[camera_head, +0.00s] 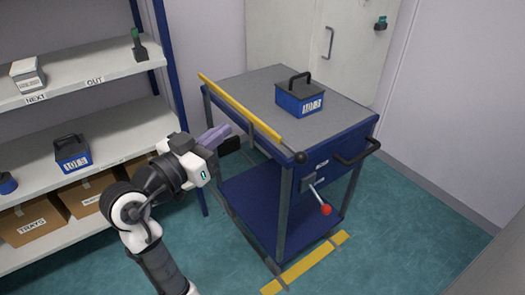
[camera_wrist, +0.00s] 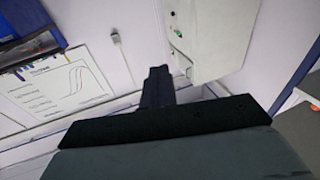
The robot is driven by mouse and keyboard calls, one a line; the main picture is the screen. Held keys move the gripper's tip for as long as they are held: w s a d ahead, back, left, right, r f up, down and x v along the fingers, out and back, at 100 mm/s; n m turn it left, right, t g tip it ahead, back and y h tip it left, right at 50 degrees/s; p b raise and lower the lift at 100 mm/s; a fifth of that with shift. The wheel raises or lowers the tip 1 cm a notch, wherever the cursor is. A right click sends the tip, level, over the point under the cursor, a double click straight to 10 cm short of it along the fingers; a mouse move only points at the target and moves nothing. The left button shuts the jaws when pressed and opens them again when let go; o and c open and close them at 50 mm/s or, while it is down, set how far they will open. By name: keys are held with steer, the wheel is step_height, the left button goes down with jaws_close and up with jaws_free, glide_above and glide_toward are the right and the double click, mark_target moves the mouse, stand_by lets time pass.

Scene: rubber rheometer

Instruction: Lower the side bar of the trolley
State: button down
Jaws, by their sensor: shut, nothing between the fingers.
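The trolley (camera_head: 345,118) has a grey top and blue sides and stands in the middle of the head view. Its yellow side bar (camera_head: 238,107) runs along the left edge of the top, standing a little above it, with a black knob (camera_head: 300,157) at the near end. A lever with a red ball (camera_head: 326,210) hangs on the near end panel, below a black push handle (camera_head: 358,154). My gripper (camera_head: 230,145) is shut and empty, just left of the trolley and below the bar. I cannot tell whether it touches the trolley.
A blue box with a black handle (camera_head: 299,95) stands on the trolley top. Shelves (camera_head: 85,72) with boxes and a blue post (camera_head: 172,60) are at the left. A yellow floor strip (camera_head: 310,262) lies before the trolley. Green floor (camera_head: 420,235) is clear at the right.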

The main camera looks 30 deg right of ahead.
steer(key=s+d+f+m+g, duration=0.3)
steer(key=s+d+g, duration=0.1)
steer(key=s+g, duration=0.1)
steer(key=shift+s+f+m+g, duration=0.15)
steer(key=shift+m+g, duration=0.15)
steer(key=shift+d, duration=0.1)
steer(key=w+d+f+p, duration=0.1)
steer(key=d+f, duration=0.3)
steer(key=d, duration=0.6)
steer(key=shift+d+f+p, duration=0.2)
steer(key=shift+d+p, duration=0.1)
steer(key=shift+p, duration=0.35)
